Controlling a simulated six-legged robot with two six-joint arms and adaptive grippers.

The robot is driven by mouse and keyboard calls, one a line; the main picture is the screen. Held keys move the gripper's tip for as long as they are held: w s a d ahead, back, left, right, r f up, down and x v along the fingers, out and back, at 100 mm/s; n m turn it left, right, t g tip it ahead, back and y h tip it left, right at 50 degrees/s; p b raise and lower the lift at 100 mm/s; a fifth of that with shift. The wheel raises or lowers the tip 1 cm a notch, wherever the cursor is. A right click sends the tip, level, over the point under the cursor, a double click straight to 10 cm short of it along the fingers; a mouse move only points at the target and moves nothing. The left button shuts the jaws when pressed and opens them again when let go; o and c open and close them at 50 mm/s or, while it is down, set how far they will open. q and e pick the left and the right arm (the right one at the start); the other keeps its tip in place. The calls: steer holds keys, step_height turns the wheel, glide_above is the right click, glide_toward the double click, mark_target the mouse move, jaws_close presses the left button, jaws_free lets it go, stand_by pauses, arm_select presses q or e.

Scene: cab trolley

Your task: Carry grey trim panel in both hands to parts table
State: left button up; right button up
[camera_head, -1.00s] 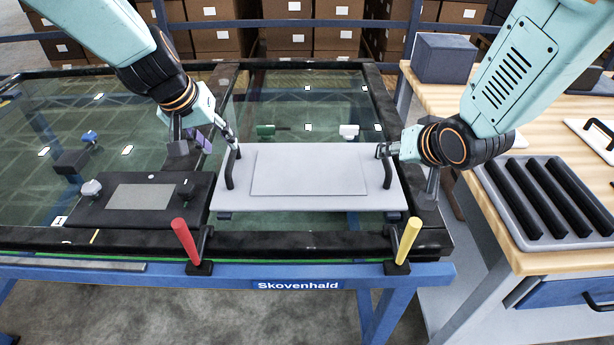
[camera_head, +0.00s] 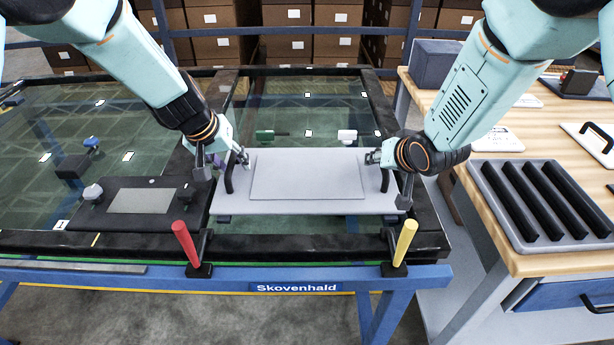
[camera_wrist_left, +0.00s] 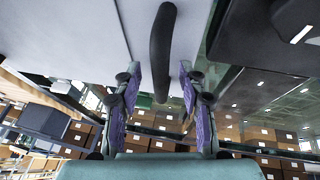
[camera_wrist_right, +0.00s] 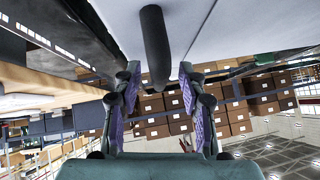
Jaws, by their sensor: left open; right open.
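The grey trim panel (camera_head: 300,195) lies flat across the dark frame of the trolley, with a black handle standing at each end. My left gripper (camera_head: 243,158) is at the left handle (camera_head: 229,178). In the left wrist view that handle (camera_wrist_left: 162,50) runs between the spread purple-padded fingers, with gaps on both sides. My right gripper (camera_head: 372,158) is at the right handle (camera_head: 385,180). In the right wrist view that handle (camera_wrist_right: 155,45) reaches between the open fingers. The parts table (camera_head: 545,262) is at the right.
A grey ribbed tray (camera_head: 482,185), a dark grey block (camera_head: 436,62) and a white panel with a black handle (camera_head: 590,142) are on the table. Red (camera_head: 185,243) and yellow (camera_head: 405,242) levers stand at the trolley's front edge. A black panel (camera_head: 95,212) lies left of the grey one.

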arm_select(q)
steer(key=shift+w+f, duration=0.25)
steer(key=shift+c, duration=0.2)
arm_select(e)
steer(key=shift+w+f, duration=0.25)
steer(key=shift+c, duration=0.2)
arm_select(q)
steer(key=shift+s+r, duration=0.2)
steer(key=c, duration=0.5)
arm_select(e)
steer(key=shift+s+r, duration=0.2)
steer(key=c, duration=0.5)
arm_select(q)
steer(key=shift+f, duration=0.1)
jaws_close()
arm_select(e)
steer(key=shift+w+f, duration=0.1)
jaws_close()
